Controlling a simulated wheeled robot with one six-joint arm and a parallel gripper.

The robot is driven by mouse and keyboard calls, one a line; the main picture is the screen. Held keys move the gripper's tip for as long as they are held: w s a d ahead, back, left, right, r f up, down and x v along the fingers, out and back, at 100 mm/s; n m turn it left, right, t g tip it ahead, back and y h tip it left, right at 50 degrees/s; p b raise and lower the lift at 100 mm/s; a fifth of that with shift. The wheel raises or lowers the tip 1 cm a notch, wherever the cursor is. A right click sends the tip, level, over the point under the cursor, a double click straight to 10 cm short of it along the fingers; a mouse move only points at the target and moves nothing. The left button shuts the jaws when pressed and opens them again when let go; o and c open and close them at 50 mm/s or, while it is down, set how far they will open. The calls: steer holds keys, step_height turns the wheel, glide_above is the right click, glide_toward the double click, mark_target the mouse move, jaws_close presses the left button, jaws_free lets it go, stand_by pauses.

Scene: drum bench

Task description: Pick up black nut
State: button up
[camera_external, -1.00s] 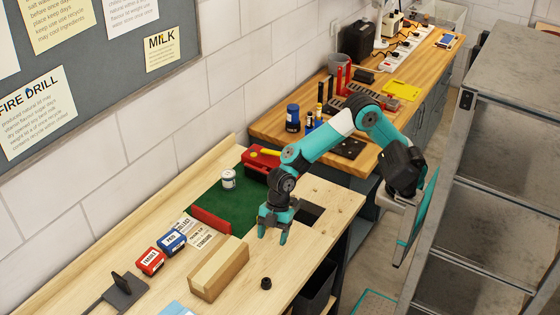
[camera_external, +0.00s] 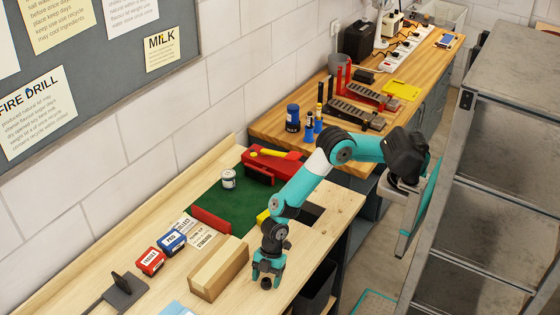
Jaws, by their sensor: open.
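The black nut (camera_external: 266,284) is a small dark piece on the light wooden bench, near its front edge and just right of the cardboard box. My gripper (camera_external: 267,280) points down at it with its teal fingers open. The fingertips are on either side of the nut or just above it; I cannot tell whether they touch it. The gripper partly hides the nut.
The cardboard box (camera_external: 218,268) stands close to the left of my gripper.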

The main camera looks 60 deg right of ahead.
steer(key=shift+a+f, duration=0.25)
steer(key=shift+f, duration=0.25)
steer(key=c, duration=1)
steer(key=shift+r, duration=0.1)
